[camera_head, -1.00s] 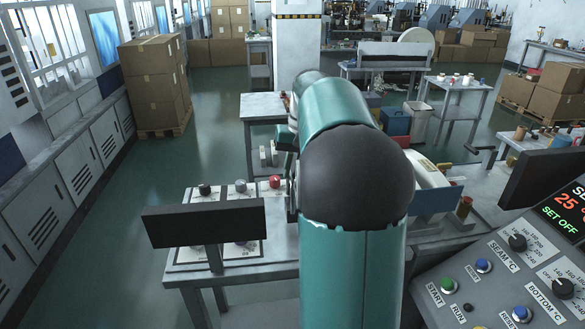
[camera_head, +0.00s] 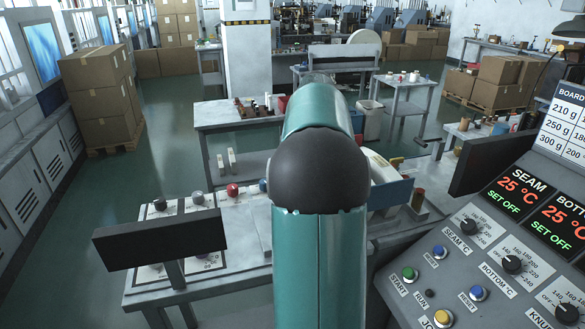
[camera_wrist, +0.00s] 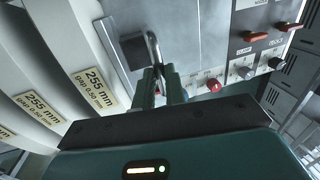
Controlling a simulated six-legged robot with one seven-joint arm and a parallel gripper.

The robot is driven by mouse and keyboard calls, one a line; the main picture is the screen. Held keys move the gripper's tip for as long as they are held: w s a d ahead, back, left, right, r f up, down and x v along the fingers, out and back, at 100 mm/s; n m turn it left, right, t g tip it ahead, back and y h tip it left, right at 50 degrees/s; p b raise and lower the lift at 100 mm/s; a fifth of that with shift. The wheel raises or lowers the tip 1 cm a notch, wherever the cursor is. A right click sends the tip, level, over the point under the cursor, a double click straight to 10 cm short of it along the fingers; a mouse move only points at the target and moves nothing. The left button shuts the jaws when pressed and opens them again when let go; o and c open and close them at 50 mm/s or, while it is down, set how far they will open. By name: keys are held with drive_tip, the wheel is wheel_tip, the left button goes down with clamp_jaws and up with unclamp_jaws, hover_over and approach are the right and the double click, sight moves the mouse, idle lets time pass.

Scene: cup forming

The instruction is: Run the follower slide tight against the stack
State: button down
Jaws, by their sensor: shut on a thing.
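In the wrist view my gripper (camera_wrist: 163,84) is shut on a bent metal handle (camera_wrist: 153,48) at a dark block (camera_wrist: 130,48) beside a grey metal plate (camera_wrist: 185,40). I take this handle to belong to the follower slide; its full shape is not clear. Large pale curved pieces with yellow 255 mm labels (camera_wrist: 94,87) fill the left side, possibly the stack. I cannot tell whether the slide touches them. In the head view my arm hides the gripper and handle. A white rounded stack (camera_head: 381,168) and a blue plate (camera_head: 391,193) show just right of the arm.
A control panel (camera_head: 470,262) with knobs and displays fills the lower right. A red knob (camera_wrist: 213,85) and grey knobs lie close right of my gripper. A dark flat screen (camera_head: 160,239) stands at left front. A table (camera_head: 212,117) with small items stands behind.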

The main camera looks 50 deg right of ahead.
drive_tip(key=c, duration=1.5)
unclamp_jaws()
drive_tip(key=shift+o, duration=0.2)
drive_tip(key=shift+r, duration=0.15)
wheel_tip(320, 180, up, 13)
drive_tip(key=s+d, duration=0.1)
drive_tip(key=d, duration=0.1)
drive_tip(key=shift+s+d+r, duration=0.15)
drive_tip(key=shift+s, duration=0.1)
